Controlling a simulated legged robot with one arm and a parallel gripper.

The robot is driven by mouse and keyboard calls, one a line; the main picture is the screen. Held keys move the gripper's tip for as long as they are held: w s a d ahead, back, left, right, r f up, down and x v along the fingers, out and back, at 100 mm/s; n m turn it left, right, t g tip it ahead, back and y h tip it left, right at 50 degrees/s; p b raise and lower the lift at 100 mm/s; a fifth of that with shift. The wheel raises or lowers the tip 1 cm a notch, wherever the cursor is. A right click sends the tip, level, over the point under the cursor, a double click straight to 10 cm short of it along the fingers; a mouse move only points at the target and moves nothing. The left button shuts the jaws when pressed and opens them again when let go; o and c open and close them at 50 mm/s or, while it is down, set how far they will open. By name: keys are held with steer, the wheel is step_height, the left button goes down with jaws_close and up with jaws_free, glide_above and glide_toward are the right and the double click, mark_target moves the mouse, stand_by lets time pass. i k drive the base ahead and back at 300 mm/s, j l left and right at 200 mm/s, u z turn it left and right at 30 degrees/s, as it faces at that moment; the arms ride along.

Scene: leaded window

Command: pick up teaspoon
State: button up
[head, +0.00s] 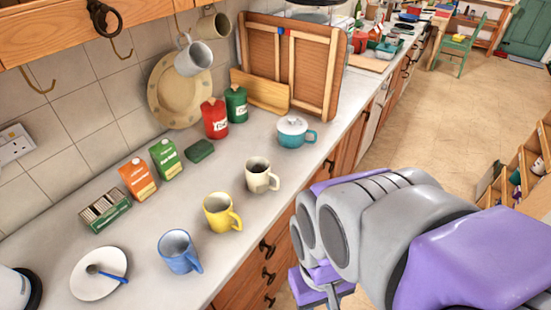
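The teaspoon (108,275) has a blue handle and a darker bowl end. It lies on a white saucer (86,287) at the front left of the counter, its handle pointing right. My gripper (326,294) is partly in view at the bottom, beyond the counter's front edge and well to the right of the saucer. My purple and grey arm links hide much of it, and the frame edge cuts it off. Its fingers cannot be made out, and nothing is seen held in it.
Blue (178,253), yellow (221,213) and cream (260,176) mugs stand along the counter's front. A tea box (105,211) and cartons (138,181) stand behind the saucer. A white appliance (14,290) is at the left edge. Mugs hang from hooks above.

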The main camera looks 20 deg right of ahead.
mark_target(92, 270)
steer(key=u, duration=1.6)
steer(key=k+l+u, duration=0.15)
steer(key=u, duration=0.3)
steer(key=k+l+u, duration=0.15)
steer(key=u, duration=0.3)
steer(key=k+u, duration=0.25)
steer(key=u, duration=0.2)
